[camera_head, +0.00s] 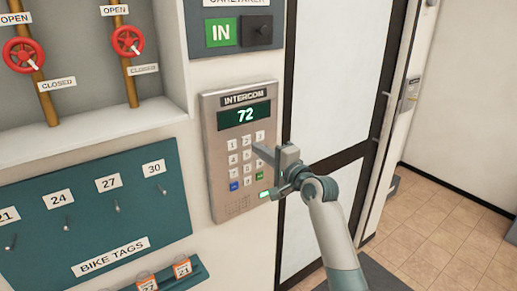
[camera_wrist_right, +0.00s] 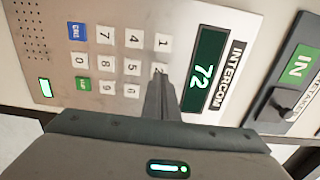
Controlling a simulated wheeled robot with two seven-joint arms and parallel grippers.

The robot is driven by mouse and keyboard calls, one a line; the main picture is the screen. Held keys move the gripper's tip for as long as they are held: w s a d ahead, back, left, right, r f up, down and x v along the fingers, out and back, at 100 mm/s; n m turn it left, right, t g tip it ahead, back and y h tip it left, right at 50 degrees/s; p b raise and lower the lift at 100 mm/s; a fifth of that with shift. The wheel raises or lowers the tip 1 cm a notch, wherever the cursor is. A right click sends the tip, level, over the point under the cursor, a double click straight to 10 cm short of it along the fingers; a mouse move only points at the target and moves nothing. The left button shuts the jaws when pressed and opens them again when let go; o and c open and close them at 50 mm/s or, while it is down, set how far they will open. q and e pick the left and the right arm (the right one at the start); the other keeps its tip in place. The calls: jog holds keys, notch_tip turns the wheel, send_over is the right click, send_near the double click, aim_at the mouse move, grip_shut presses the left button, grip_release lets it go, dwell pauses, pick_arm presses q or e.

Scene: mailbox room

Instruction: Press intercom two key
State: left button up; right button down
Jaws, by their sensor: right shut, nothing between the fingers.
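The intercom (camera_head: 215,160) is a grey metal panel on the wall, and its green display (camera_head: 244,114) reads 72. It also fills much of the right wrist view (camera_wrist_right: 60,70), turned on its side. The two key (camera_head: 246,141) is a small white button in the top row. In the right wrist view the two key (camera_wrist_right: 159,68) is partly covered by my fingertips. My right gripper (camera_head: 258,150) is shut and empty, its tips at the keypad; in the right wrist view the tips (camera_wrist_right: 160,77) overlap the key's edge. I cannot tell whether they touch. My left gripper is out of view.
A caretaker panel (camera_head: 234,48) with a green IN sign sits above the intercom. A teal bike tags board (camera_head: 90,215) hangs left, below red valves (camera_head: 22,55). A dark-framed door (camera_head: 335,85) stands right of the intercom. Tiled floor (camera_head: 440,225) is open at right.

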jog(key=b+v, duration=0.3)
jog(key=v, duration=0.6)
jog(key=shift+s+d+b, duration=0.2)
jog(key=shift+b, duration=0.15)
jog(key=shift+f, duration=0.15)
